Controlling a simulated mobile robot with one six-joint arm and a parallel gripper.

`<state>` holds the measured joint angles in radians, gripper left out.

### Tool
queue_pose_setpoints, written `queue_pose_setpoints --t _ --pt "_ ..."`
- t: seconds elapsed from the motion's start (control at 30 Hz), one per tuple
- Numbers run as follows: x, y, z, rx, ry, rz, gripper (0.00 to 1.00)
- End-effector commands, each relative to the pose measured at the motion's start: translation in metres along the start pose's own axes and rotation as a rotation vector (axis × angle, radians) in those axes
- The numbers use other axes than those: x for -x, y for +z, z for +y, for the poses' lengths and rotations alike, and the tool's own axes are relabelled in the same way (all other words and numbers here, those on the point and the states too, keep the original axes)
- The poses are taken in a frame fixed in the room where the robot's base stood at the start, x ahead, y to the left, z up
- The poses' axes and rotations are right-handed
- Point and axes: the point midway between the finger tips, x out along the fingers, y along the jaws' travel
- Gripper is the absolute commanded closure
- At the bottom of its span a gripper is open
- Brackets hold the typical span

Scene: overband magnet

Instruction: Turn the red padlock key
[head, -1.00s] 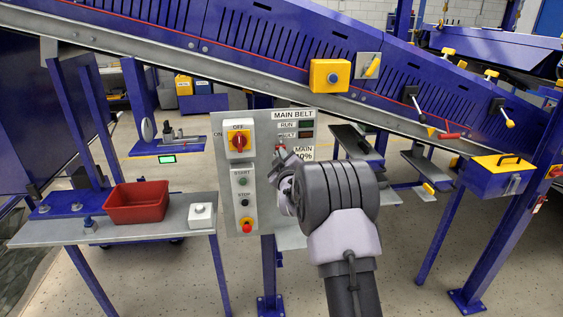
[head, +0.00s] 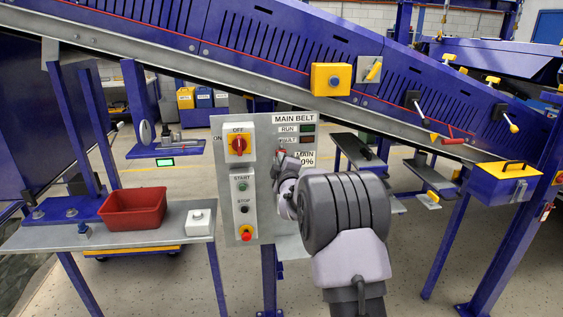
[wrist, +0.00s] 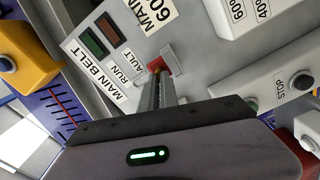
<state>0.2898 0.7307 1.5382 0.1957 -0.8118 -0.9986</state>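A small red padlock (wrist: 170,60) hangs on the grey control panel (head: 262,213), beside the RUN and FAULT lamps. In the head view my gripper (head: 281,158) and wrist cover most of the padlock.
Left on the panel are a red and yellow OFF switch (head: 238,145), START and STOP buttons, and a red emergency button (head: 246,233). A red bin (head: 134,208) and a white box (head: 199,222) stand on the shelf at left. A sloping blue conveyor passes above.

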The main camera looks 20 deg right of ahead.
Motion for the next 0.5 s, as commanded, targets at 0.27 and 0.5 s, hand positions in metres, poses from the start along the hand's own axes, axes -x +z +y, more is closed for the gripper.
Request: queue_pose_setpoints --t 0.27,0.5 --pt "0.0 -0.0001 0.0001 0.0 0.0 0.0 1.0" --pt "0.0 0.0 0.0001 -0.001 0.0 0.0 0.73"
